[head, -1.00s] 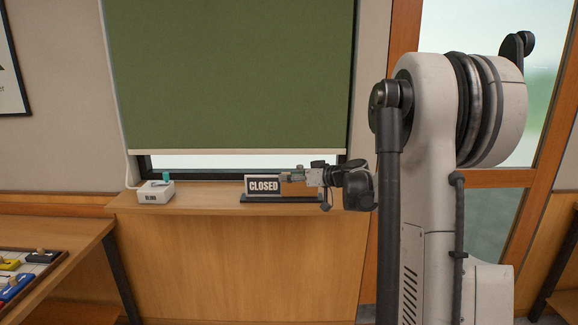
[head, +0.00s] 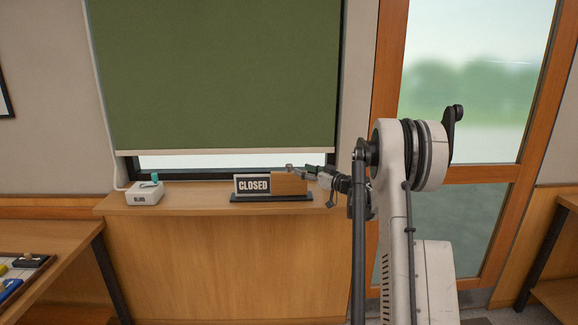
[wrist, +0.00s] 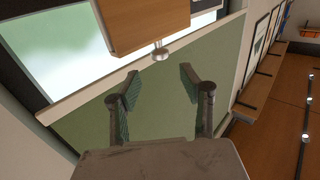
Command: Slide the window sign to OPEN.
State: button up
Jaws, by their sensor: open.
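The window sign (head: 254,185) stands on a dark base on the wooden ledge, and its left part reads CLOSED. A plain wooden slider panel (head: 290,184) covers its right part. My gripper (head: 299,169) is at the top right of this panel. In the wrist view, the wooden panel (wrist: 138,22) is at the top with a small metal knob (wrist: 160,54) on its edge. My gripper's fingers (wrist: 160,72) are open and apart, with the knob just beyond the gap between the tips. I see no contact with it.
A white box with a teal switch, labelled like BLIND (head: 145,193), stands at the ledge's left. A green blind (head: 215,75) hangs over the window behind the sign. The ledge between box and sign is clear. A glass door (head: 470,90) is at the right.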

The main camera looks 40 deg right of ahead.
aim_at(291, 166)
jog(key=x, duration=0.8)
jog(key=shift+w+p, duration=0.1)
jog(key=shift+p, duration=0.2)
jog(key=shift+c, duration=0.4)
grip_shut()
